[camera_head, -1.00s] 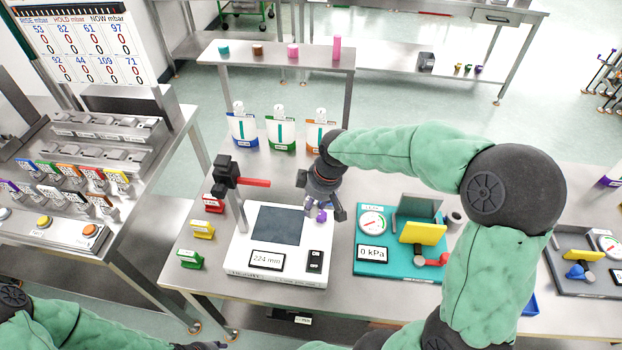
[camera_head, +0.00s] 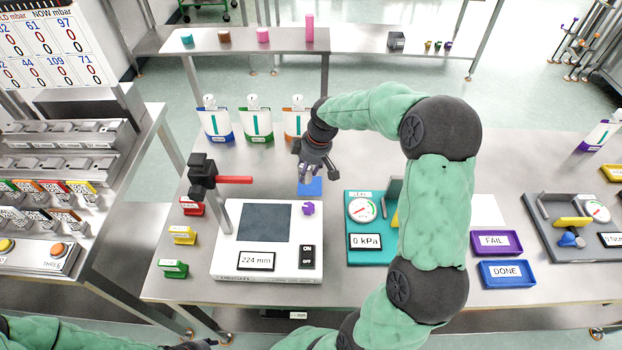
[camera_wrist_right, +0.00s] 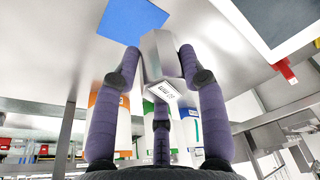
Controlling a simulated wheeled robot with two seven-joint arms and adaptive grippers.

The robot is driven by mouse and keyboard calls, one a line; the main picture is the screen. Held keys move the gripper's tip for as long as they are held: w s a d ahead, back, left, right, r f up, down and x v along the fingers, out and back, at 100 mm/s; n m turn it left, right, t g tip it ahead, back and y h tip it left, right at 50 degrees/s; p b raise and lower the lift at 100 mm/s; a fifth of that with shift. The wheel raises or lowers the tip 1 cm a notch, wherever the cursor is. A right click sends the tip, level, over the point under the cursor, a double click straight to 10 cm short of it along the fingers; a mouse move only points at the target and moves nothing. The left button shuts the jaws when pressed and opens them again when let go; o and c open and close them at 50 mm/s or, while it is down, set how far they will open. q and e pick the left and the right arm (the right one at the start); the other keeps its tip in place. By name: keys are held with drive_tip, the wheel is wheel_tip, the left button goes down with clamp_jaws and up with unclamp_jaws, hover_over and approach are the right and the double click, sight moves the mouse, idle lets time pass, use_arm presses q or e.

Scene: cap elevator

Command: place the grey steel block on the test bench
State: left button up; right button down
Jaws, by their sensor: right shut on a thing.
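My right gripper (camera_head: 314,171) is above the steel table, behind the white height device. In the right wrist view its purple fingers (camera_wrist_right: 158,85) are shut on the grey steel block (camera_wrist_right: 160,54), which has flat faceted sides and a small white label. The block is hard to make out in the head view. The test bench (camera_head: 250,166) appears to be this steel table. A blue square (camera_head: 310,187) lies on it just below the gripper; it also shows in the right wrist view (camera_wrist_right: 133,20). A dark tip of my left arm (camera_head: 190,346) shows at the bottom edge; its jaws are unclear.
The white device (camera_head: 225,262) with a red-armed stand is in front. A teal gauge unit (camera_head: 368,255) stands to its right. Several pouches (camera_head: 255,124) stand behind left. Purple FAIL (camera_head: 497,243) and blue DONE (camera_head: 508,273) trays lie to the right.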

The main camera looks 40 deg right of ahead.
drive_tip(key=d+f, duration=0.1)
drive_tip(key=w+d+f+b, duration=0.1)
drive_tip(key=f, duration=0.1)
drive_tip(key=shift+w+d+f, duration=0.1)
drive_tip(key=shift+w+d, duration=0.05)
drive_tip(key=shift+d, duration=0.1)
drive_tip(key=shift+w+d+f+b, duration=0.15)
drive_tip(key=shift+f+b, duration=0.15)
drive_tip(key=shift+f, duration=0.6)
drive_tip(key=shift+d+f+b, duration=0.1)
drive_tip(key=shift+f+b, duration=0.15)
drive_tip(key=shift+f, duration=0.65)
drive_tip(key=shift+f, duration=0.1)
drive_tip(key=c, duration=0.7)
unclamp_jaws()
drive_tip(key=shift+f, duration=0.1)
drive_tip(key=p+v, duration=0.4)
drive_tip(key=v, duration=0.8)
